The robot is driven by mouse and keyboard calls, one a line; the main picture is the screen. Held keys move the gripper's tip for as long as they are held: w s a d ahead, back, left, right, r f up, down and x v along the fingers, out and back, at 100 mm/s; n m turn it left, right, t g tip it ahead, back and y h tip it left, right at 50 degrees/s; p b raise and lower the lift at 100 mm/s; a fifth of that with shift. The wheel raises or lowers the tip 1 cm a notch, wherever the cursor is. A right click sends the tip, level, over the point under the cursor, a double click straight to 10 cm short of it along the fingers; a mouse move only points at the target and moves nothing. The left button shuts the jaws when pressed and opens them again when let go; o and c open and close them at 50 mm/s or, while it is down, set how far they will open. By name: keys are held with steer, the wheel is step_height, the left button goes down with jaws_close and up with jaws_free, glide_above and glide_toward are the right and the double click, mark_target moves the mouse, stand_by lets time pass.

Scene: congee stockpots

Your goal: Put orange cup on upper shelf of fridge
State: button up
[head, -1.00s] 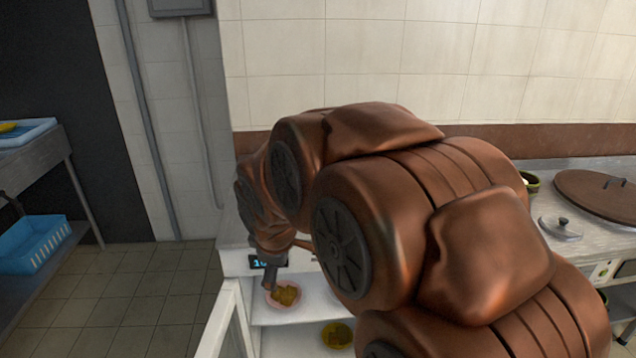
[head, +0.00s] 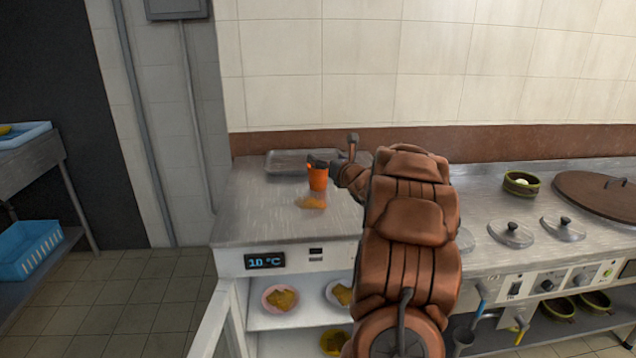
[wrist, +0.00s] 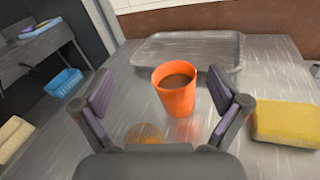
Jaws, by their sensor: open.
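The orange cup (head: 318,179) stands upright on the steel counter above the fridge; the wrist view shows the cup (wrist: 175,92) with brown contents. My gripper (head: 336,154) is open at the cup. In the wrist view my gripper (wrist: 164,101) has its two fingers spread wide, with the cup between and slightly beyond them, seemingly untouched. The fridge (head: 285,262) is below, with a 10 °C display and its door (head: 211,322) swung open at left. Its upper shelf (head: 309,317) holds a pink plate (head: 281,298) and a white plate (head: 340,294), both with food.
A metal tray (head: 291,161) lies behind the cup. A flat yellow-orange patch (head: 311,202) is in front of it. A yellow sponge (wrist: 286,123) lies to the right in the wrist view. A yellow dish (head: 334,342) is lower in the fridge. The counter's left side is bare.

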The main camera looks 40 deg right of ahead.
mark_target(322, 177)
steer(key=shift+n+t+y, duration=0.3)
steer(key=shift+n, duration=0.5)
steer(key=f, duration=0.5)
steer(key=d+f+p, duration=0.1)
steer(key=f, duration=0.2)
steer(key=shift+s, duration=0.25)
steer(key=shift+w+f, duration=0.1)
steer(key=shift+w, duration=0.2)
steer(key=shift+p+x, duration=1.05)
steer(key=shift+x, duration=1.75)
steer(key=shift+w+d, duration=0.25)
steer(key=shift+w, duration=0.35)
steer(key=shift+c, duration=0.3)
steer(key=c, duration=1.5)
